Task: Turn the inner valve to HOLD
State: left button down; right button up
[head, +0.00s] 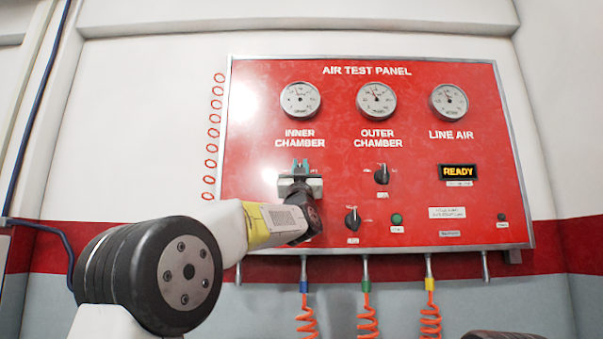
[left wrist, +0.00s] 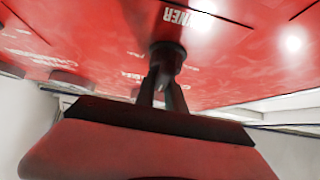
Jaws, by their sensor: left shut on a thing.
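In the left wrist view a black knob (left wrist: 167,54) stands out from the red panel, near the partly visible INNER lettering. My left gripper (left wrist: 163,85) is shut on this knob, with one dark finger on each side. The knob's pointer and its position marks, including HOLD, cannot be read. My right gripper is not in view.
The red air test panel (head: 330,120) carries three gauges, an outer valve knob (head: 382,173), a lower black knob (head: 353,219), a green button (head: 397,219) and a display (head: 458,171) reading READY. Orange coiled hoses (head: 367,320) hang below.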

pick_arm(q)
jog(key=shift+w+f, duration=0.4)
jog(key=shift+f, duration=0.15)
jog(key=c, duration=1.4)
grip_release()
jog(key=shift+r, duration=0.15)
jog(key=v, duration=0.8)
